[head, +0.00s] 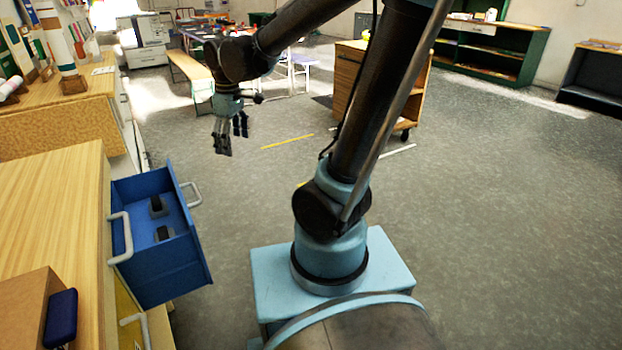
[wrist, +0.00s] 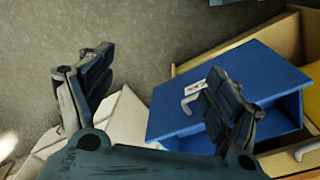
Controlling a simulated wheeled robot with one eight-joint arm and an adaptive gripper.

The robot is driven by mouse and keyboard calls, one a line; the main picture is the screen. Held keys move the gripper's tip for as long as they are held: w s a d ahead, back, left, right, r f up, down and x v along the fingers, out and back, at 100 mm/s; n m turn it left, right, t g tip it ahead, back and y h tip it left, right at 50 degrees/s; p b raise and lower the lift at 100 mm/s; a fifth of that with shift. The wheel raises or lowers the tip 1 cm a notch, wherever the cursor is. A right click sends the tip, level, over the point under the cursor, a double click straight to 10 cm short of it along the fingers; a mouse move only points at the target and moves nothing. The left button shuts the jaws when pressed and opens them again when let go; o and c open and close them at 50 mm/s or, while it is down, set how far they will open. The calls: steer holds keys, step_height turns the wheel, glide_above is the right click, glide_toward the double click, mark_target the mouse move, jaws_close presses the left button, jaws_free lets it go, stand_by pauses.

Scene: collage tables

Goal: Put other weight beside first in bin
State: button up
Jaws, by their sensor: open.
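The blue bin (head: 165,280), drawer-like with grey handles, sits at the left beside the wooden cabinet in the head view. Two small dark blocks, apparently the weights, are inside it: one (head: 158,206) farther back and one (head: 164,233) nearer, a short gap apart. My gripper (head: 232,141) hangs in the air beyond the bin and to its right, fingers down, open and empty. In the wrist view my open gripper (wrist: 158,98) has nothing between its fingers. The blue bin (wrist: 180,104) shows behind the right finger; its contents are hidden there.
A wooden cabinet top (head: 50,205) runs along the left. A brown box (head: 25,305) with a dark blue item (head: 61,318) on its side stands at the near left. A wooden cart (head: 348,80) stands farther back.

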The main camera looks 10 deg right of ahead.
steer(key=s+d+f+m, duration=0.4)
steer(key=s+d+m, duration=0.2)
steer(key=d, duration=0.4)
steer(key=s+d+f+m+t, duration=0.1)
steer(key=s+d+f+m, duration=0.3)
steer(key=d, duration=0.6)
steer(key=s+m, duration=0.2)
steer(key=s, duration=0.1)
steer(key=shift+s+d+h, duration=0.2)
steer(key=shift+s+h, duration=0.1)
steer(key=shift+s, duration=0.05)
steer(key=shift+o, duration=0.4)
